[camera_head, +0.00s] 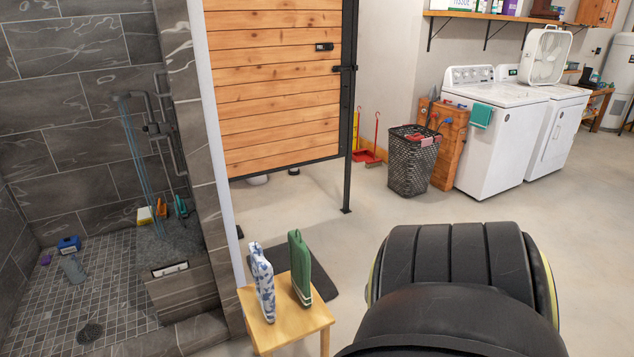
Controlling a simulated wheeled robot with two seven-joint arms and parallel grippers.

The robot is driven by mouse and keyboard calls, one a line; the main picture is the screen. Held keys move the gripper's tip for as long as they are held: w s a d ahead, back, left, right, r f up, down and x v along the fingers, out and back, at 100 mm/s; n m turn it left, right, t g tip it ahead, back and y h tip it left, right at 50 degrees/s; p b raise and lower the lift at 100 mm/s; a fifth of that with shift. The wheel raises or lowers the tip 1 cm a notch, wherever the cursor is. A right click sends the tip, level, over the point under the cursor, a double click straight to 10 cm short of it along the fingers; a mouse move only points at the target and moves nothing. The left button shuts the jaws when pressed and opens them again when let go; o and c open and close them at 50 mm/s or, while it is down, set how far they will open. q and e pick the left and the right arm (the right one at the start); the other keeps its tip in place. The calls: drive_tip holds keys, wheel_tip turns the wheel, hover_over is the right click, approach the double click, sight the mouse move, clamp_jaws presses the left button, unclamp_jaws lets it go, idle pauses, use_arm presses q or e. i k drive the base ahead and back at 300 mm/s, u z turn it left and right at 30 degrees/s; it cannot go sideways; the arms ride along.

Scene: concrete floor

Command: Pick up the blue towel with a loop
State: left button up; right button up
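A small wooden stool (305,328) stands at the bottom centre-left. On it stands a blue-and-white patterned folded cloth (262,283), upright, which looks like the blue towel; I cannot make out a loop on it. A green folded cloth (300,268) stands upright just to its right, a small gap apart. A teal cloth (481,115) hangs on the front of a white washing machine at the upper right. A large black part of my own body fills the bottom right. Neither of my grippers shows in this view.
A tiled shower (65,180) is at the left, with bottles on its floor. A wooden stall door (270,90) with a black post stands behind the stool. A dark mat (325,283) lies beside the stool. A black basket (413,165) stands farther back. The middle floor is clear.

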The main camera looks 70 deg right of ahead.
sight(263, 271)
drive_tip(key=u, duration=0.05)
drive_tip(key=k, duration=0.35)
drive_tip(key=z, duration=0.9)
